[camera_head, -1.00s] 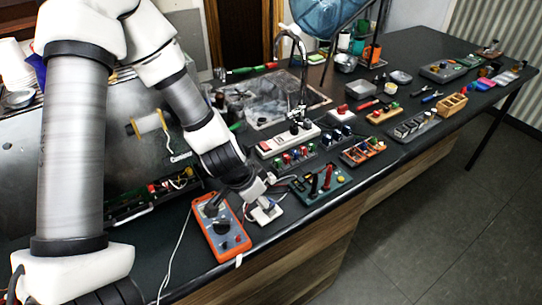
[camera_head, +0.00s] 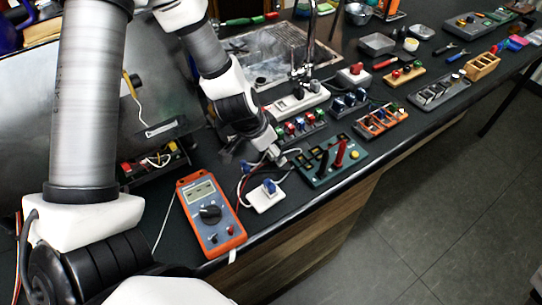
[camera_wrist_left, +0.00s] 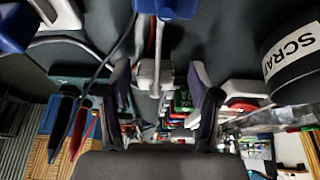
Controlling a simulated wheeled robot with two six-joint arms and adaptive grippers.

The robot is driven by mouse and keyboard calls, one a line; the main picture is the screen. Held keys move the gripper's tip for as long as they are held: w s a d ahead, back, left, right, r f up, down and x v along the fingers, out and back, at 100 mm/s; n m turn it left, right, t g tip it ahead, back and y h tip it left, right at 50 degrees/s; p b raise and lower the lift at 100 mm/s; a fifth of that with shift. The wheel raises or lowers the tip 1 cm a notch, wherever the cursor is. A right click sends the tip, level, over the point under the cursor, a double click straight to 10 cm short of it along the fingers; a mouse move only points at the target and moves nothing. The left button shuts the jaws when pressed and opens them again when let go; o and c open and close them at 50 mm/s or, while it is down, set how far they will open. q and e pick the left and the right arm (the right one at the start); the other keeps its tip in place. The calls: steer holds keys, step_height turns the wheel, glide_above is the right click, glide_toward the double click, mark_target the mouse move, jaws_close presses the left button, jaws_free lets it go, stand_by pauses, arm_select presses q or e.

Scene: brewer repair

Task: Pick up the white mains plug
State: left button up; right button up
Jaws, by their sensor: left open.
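My left gripper (camera_head: 279,158) reaches in from the left, low over the bench beside the dark green board with the red and black probes. In the left wrist view its two fingers (camera_wrist_left: 160,76) stand apart and open. A pale, plug-like piece (camera_wrist_left: 149,76) with a light cord shows between them, with gaps at its sides; it may be the white mains plug. I cannot tell whether a finger touches it. In the head view the gripper largely hides this spot. A white block (camera_head: 268,199) with a blue piece on top lies just in front of the gripper. My right gripper is out of view.
An orange multimeter (camera_head: 211,214) lies left of the white block. The green probe board (camera_head: 326,163) is close on the right. A white power strip (camera_head: 298,98) and several component racks stand behind. Loose cables run near the gripper. A dark SCRAP container (camera_wrist_left: 292,62) shows in the wrist view.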

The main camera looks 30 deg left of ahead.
arm_select(q)
steer(key=shift+s+d+r, duration=0.1)
steer(key=shift+s+r, duration=0.05)
steer(key=shift+r, duration=0.05)
steer(key=shift+s+d+r, duration=0.1)
steer(key=shift+s+r, duration=0.05)
steer(key=c, duration=0.5)
jaws_close()
